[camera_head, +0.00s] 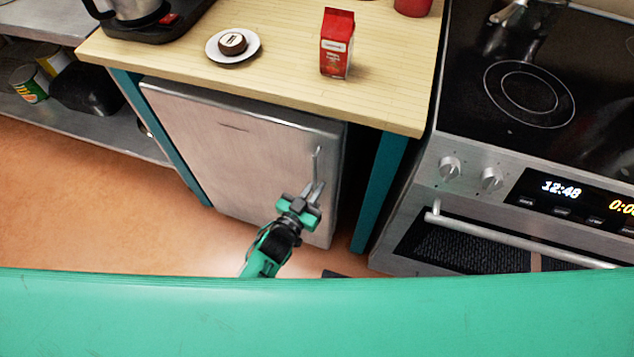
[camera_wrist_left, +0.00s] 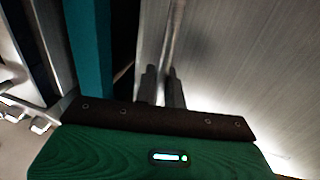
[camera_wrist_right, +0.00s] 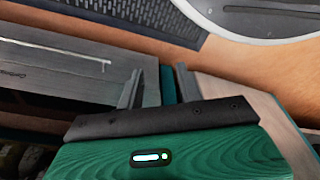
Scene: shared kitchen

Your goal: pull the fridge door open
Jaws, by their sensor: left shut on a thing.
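The fridge door (camera_head: 235,140) is a silver panel under the wooden counter. I see no clear gap between it and the fridge body. Its slim vertical handle (camera_head: 317,160) is near the door's right edge. My left gripper (camera_head: 315,192) is shut on the lower part of the handle. In the left wrist view the handle (camera_wrist_left: 174,40) runs down between the fingers (camera_wrist_left: 162,88), with the door (camera_wrist_left: 245,70) to the right. My right gripper (camera_wrist_right: 158,88) shows only in its own wrist view, open with nothing between its fingers.
The counter (camera_head: 280,75) carries a red packet (camera_head: 337,45), a plate (camera_head: 217,53) with a small round cake, and a coffee machine (camera_head: 135,15). Teal legs (camera_head: 378,190) flank the fridge. The stove (camera_head: 440,225) stands to the right. Floor (camera_head: 90,190) is clear at left.

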